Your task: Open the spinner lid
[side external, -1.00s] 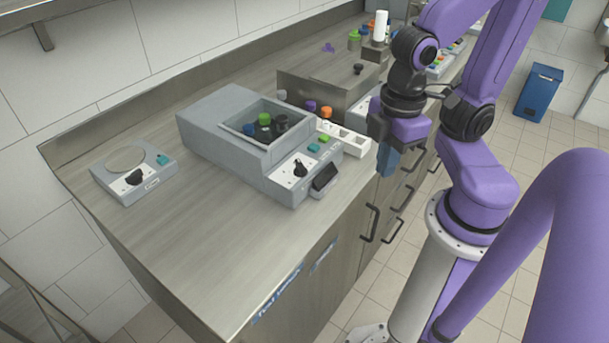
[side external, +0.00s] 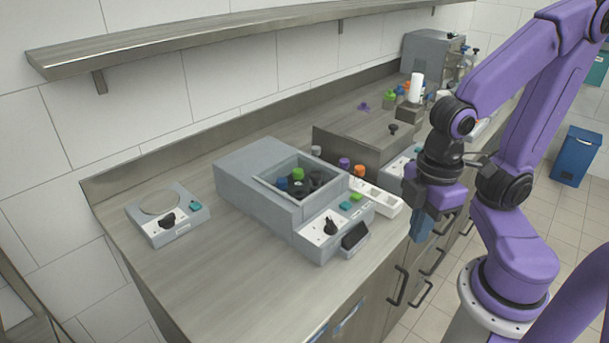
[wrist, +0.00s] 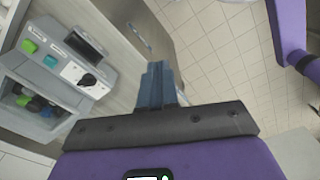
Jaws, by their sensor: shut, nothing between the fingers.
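No part is labelled clearly enough for me to name the spinner for certain. A grey box machine (side external: 240,185) on the counter has an open-topped well holding several coloured caps; its front panel has a black knob (side external: 331,226), teal and green buttons and a dark display. Behind it, a machine with a flat metal top (side external: 352,124) carries a small black knob (side external: 393,128) on top; this top looks closed. My gripper (side external: 421,228) points down past the counter's front edge, right of the grey machine. Its blue fingers (wrist: 157,82) are shut and empty in the wrist view.
A white rack (side external: 384,204) with orange and purple caps stands between the machines. A small flat device (side external: 170,222) with a round plate sits at left. The counter (side external: 215,290) is clear at front left. A shelf (side external: 180,45) hangs on the wall.

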